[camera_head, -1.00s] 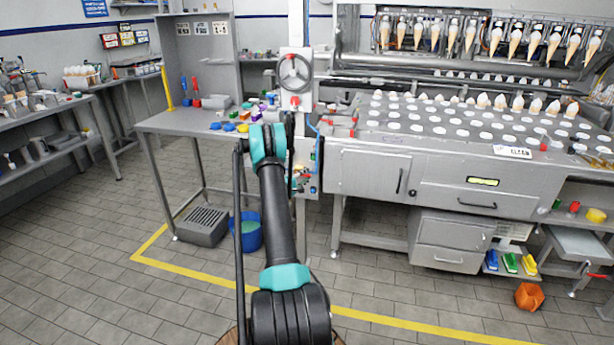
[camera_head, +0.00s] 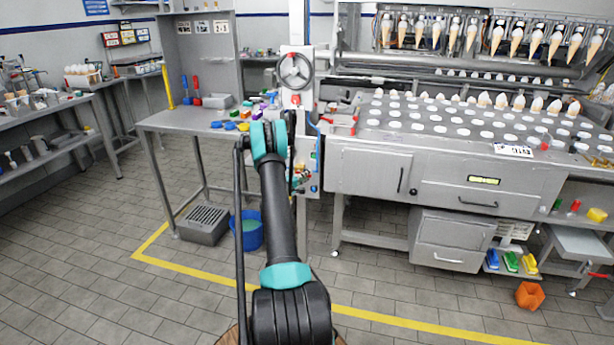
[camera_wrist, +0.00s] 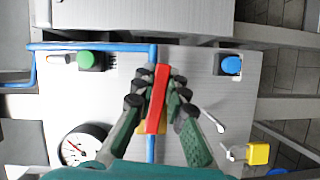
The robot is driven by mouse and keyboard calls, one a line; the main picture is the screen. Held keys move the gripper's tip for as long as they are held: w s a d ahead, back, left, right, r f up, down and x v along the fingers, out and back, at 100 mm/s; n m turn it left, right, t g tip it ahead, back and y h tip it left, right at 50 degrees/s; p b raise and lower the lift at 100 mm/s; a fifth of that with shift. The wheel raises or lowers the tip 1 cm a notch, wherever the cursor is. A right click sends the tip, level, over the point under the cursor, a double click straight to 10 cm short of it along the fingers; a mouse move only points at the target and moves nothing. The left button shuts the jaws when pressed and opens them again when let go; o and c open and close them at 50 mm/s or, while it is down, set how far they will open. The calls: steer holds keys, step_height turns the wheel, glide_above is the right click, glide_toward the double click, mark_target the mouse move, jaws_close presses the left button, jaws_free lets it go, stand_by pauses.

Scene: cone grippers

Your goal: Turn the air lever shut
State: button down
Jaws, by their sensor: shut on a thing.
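The red air lever (camera_wrist: 158,90) lies between the fingers of my gripper (camera_wrist: 160,84) in the wrist view. My gripper is shut on it, with fingertips on both sides. The lever lies nearly along the blue air pipe (camera_wrist: 152,155), slightly tilted from it. Part of a yellow valve piece (camera_wrist: 142,128) shows under the lever's lower end.
The panel also carries a green button (camera_wrist: 90,60), a blue button (camera_wrist: 231,65), a round gauge (camera_wrist: 84,146) and a yellow piece (camera_wrist: 258,153). A handwheel (camera_head: 294,71) stands above the panel. A steel table (camera_head: 180,122) is left, a cone machine (camera_head: 375,165) right.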

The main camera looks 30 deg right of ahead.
steer(key=m, duration=0.1)
steer(key=f+m+y, duration=0.1)
steer(key=m, duration=0.1)
steer(key=shift+w+a+f+m+y, duration=0.25)
steer(key=shift+f+m+y, duration=0.05)
steer(key=shift+y, duration=0.1)
steer(key=shift+w+a+f+m+t+y, duration=0.4)
steer(key=shift+w+m+t+y, duration=0.25)
steer(key=shift+m, duration=0.7)
steer(key=shift+w+a+f+m+t+y, duration=0.4)
steer(key=shift+m+y, duration=0.4)
steer(key=shift+m, duration=0.5)
steer(key=shift+w+a+f+m+t+y, duration=0.3)
steer(key=shift+w+a+m+t+y, duration=0.35)
steer(key=shift+m, duration=0.7)
steer(key=shift+s+d, duration=0.15)
steer(key=shift+s, duration=0.05)
steer(key=c, duration=1.5)
jaws_free()
steer(key=shift+c, duration=0.2)
